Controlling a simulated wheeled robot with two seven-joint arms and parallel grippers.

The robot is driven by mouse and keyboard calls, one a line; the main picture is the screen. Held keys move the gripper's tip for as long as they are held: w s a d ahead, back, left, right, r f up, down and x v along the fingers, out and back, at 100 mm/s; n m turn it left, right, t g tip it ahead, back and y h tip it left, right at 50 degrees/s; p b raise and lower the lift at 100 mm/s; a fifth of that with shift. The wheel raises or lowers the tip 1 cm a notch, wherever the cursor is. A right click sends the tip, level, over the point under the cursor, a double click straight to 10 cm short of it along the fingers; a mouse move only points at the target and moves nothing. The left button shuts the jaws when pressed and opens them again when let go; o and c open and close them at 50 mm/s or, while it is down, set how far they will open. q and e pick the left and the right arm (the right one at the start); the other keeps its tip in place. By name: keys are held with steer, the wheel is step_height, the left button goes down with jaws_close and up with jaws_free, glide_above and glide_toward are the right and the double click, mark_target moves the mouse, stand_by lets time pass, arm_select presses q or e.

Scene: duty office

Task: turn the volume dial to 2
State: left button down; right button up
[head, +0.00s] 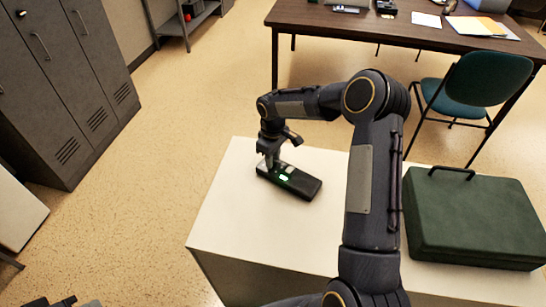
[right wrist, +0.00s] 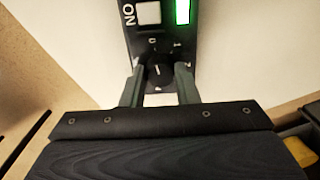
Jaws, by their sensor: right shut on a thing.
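The black control box (head: 290,181) lies on the white tabletop in the head view, with a lit green patch on its top. In the right wrist view the box (right wrist: 197,40) shows the word "ON", a pale square and a green light. Its round black dial (right wrist: 158,72) has a pale pointer line that points up and slightly left. My right gripper (right wrist: 160,88) is shut on the dial, one finger on each side. It also shows in the head view (head: 272,165), hiding the dial there. Only a dark piece, seemingly my left gripper, shows at the bottom left edge.
A green case (head: 475,220) stands on the right of the white table (head: 225,205). Bare tabletop lies left of and in front of the box. Behind are a brown desk (head: 330,22) and a teal chair (head: 488,78). Grey lockers (head: 60,85) stand at left.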

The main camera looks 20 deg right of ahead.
steer(key=shift+m, duration=0.3)
steer(key=m+b, duration=0.2)
steer(key=m, duration=0.1)
steer(key=m+b, duration=0.1)
steer(key=m, duration=1)
steer(key=shift+b, duration=0.3)
steer(key=m, duration=0.5)
steer(key=shift+m, duration=0.3)
steer(key=o, duration=0.9)
steer(key=shift+o, duration=0.2)
